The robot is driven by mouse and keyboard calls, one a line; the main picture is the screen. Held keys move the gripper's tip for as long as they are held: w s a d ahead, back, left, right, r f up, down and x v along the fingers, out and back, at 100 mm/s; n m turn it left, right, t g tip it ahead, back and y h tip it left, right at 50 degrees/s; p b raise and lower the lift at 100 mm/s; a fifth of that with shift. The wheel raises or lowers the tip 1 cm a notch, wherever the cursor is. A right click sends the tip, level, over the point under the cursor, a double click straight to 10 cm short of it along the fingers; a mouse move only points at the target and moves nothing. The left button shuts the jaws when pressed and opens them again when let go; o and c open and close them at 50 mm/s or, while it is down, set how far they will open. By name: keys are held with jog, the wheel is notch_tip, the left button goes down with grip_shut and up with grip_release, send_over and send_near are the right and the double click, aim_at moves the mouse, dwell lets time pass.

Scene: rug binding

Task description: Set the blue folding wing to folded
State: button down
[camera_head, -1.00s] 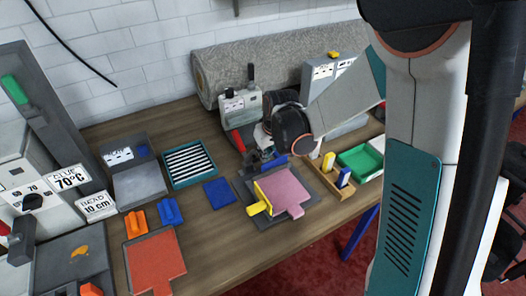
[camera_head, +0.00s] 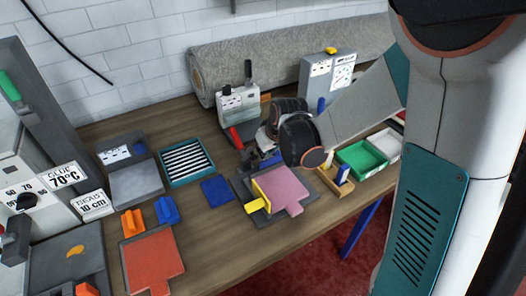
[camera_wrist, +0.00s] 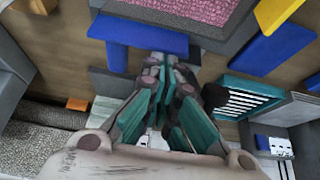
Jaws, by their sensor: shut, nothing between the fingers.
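The blue folding wing (camera_head: 269,160) is at the far edge of a dark grey jig (camera_head: 312,193), partly hidden by my gripper. In the wrist view the wing (camera_wrist: 140,35) is a blue bar with a tab along the jig's edge, and its exact angle is unclear. A pink rug piece (camera_head: 284,188) lies in the jig. My gripper (camera_head: 253,162) is shut and empty. In the wrist view its fingertips (camera_wrist: 166,65) are close beside the blue wing; contact cannot be told.
A blue pad (camera_head: 217,191) and a teal slatted tray (camera_head: 187,163) lie to the left. A grey machine (camera_head: 238,112) stands behind the jig. A wooden holder (camera_head: 336,183) and green tray (camera_head: 362,159) are to the right. Bare table lies in front.

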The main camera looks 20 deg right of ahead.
aim_at(266, 165)
jog(key=shift+s+d+f+t+y+b, duration=0.1)
jog(key=shift+s+d+t+y+b, duration=0.1)
jog(key=shift+s+t+b, duration=0.45)
jog(key=shift+s+d+f+t+y+b, duration=0.1)
jog(key=shift+s+t+y+b, duration=0.1)
jog(key=shift+s+t+b, duration=0.4)
jog(key=shift+s+d+t, duration=0.1)
jog(key=shift+t, duration=0.15)
jog(key=shift+s+d+f+b, duration=0.15)
jog(key=shift+s+f+b, duration=0.05)
jog(key=shift+s+b, duration=0.3)
jog(key=shift+s+d+f+b, duration=0.15)
jog(key=shift+s+b, duration=0.2)
jog(key=shift+s, duration=0.25)
jog(key=shift+s+d+f+b, duration=0.15)
jog(key=shift+s+f+b, duration=0.45)
jog(key=shift+s, duration=0.1)
jog(key=shift+s+d+f+b, duration=0.15)
jog(key=shift+s+f+b, duration=0.45)
jog(key=shift+s, duration=0.05)
jog(key=r+p, duration=0.1)
jog(key=w+r+p, duration=0.2)
jog(key=shift+w+a+r, duration=0.15)
jog(key=shift+a+r, duration=0.15)
jog(key=shift+r, duration=0.1)
jog(key=s+d+r+p, duration=0.2)
jog(key=s, duration=0.7)
jog(key=shift+s+d, duration=0.25)
jog(key=shift+s, duration=0.05)
jog(key=shift+r, duration=0.1)
